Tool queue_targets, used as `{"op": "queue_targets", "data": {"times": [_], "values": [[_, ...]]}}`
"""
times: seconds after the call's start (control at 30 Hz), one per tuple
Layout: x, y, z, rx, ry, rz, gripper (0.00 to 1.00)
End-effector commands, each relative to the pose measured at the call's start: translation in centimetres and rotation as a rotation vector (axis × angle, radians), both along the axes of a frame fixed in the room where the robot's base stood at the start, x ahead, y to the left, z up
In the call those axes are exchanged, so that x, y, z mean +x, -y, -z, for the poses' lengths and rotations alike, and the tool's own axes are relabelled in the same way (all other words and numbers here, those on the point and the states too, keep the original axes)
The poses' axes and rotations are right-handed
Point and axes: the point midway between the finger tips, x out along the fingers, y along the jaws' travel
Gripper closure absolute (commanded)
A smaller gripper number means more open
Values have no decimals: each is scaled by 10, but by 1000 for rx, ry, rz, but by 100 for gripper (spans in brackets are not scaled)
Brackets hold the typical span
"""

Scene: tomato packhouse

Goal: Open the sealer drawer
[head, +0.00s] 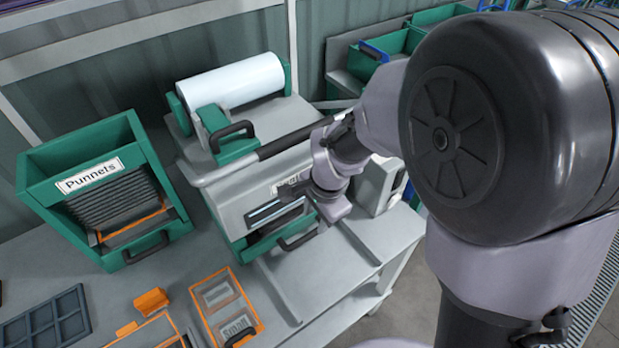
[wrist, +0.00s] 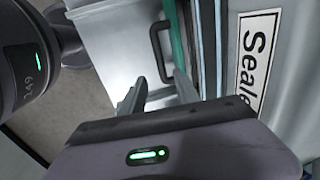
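The sealer (head: 250,190) is a grey machine on the bench with a white roll on top; its label (wrist: 258,62) shows partly in the wrist view. Its green drawer (head: 262,246) sits low at the front and has a black bar handle (head: 299,239). I cannot tell how far the drawer stands out. In the wrist view the handle (wrist: 157,52) lies beyond my gripper (wrist: 158,92), roughly in line with the gap between its fingers. The fingers are apart and empty, not seen touching the handle.
A green Punnets rack (head: 105,190) stands left of the sealer. An orange-framed tray (head: 225,305) and a dark divided tray (head: 45,320) lie in front. Another black handle (head: 232,131) is on the sealer's upper green part. Bench rails run beside the drawer.

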Motion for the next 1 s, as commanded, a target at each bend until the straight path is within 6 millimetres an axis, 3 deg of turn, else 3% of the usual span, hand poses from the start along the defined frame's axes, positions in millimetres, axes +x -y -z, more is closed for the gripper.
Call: {"op": "queue_targets", "data": {"times": [0.03, 0.1, 0.3, 0.5, 0.77, 0.93, 1.0], "values": [[1, -2, 21, -1, -4, 0, 62], [5, -4, 41, -1, -3, -1, 62], [12, -9, 78, 0, 0, -1, 62], [15, -10, 89, 0, 1, -1, 62], [15, -10, 89, 0, 1, -1, 62], [15, -10, 89, 0, 1, -1, 96], [15, -10, 89, 0, 1, -1, 100]]}}
